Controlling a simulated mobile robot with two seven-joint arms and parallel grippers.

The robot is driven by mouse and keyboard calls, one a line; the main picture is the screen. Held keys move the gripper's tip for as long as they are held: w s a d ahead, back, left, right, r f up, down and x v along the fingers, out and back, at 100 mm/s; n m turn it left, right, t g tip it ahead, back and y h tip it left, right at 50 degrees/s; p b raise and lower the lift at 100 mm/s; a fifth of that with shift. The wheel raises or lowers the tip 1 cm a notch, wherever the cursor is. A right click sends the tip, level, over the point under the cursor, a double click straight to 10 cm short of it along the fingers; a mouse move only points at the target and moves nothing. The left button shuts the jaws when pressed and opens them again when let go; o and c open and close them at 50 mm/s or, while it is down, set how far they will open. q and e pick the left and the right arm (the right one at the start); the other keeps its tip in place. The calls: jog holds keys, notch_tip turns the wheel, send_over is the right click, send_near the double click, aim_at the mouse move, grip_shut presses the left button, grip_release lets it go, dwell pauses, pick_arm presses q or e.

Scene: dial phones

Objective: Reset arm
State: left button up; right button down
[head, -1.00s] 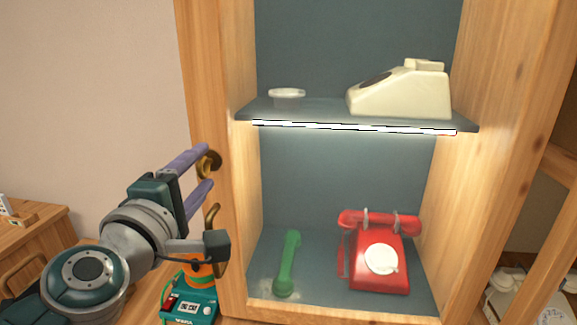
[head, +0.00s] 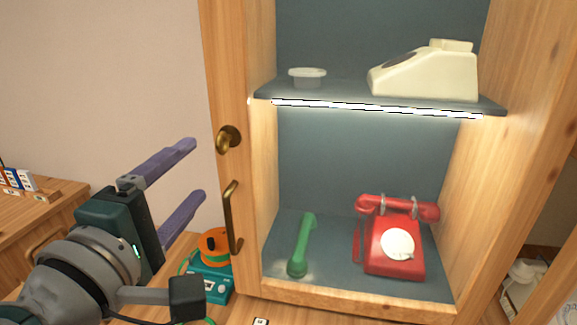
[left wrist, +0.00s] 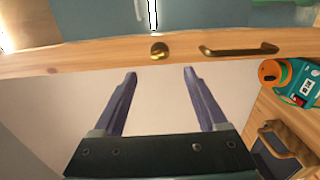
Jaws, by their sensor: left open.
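My left gripper (head: 192,172) is open and empty at the left of the head view, its two purple fingers pointing toward the cabinet's left frame. In the left wrist view the open fingers (left wrist: 159,75) show with nothing between them. They are apart from the brass handle (head: 231,218) and round brass knob (head: 228,139) on the wooden frame. The handle (left wrist: 240,50) and knob (left wrist: 159,50) also show in the left wrist view. My right gripper is not in view.
A red dial phone (head: 396,245) and green handset (head: 301,245) are below. A teal-and-orange device (head: 211,265) stands beside the cabinet.

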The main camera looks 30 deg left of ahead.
pick_arm(q)
jog(key=shift+s+d, duration=0.1)
jog(key=shift+s, duration=0.4)
jog(key=s+d+f+m+g+h, duration=0.1)
jog(key=d+f+m+g+h, duration=0.1)
jog(key=d+m+h, duration=0.35)
jog(key=s+d+f+m+g+h, duration=0.2)
jog(key=d+m+h, duration=0.1)
jog(key=d+m, duration=0.45)
jog(key=s+a+f+m+g+y, duration=0.2)
jog(key=s+a+f+m+g, duration=0.1)
jog(key=s+m+g, duration=0.3)
jog(key=s+a+f+m+g+y, duration=0.2)
jog(key=s+f+m+g, duration=0.15)
jog(key=s, duration=0.45)
notch_tip(320, 180, up, 31)
jog(key=p, duration=3.1)
jog(key=shift+a+r, duration=0.2)
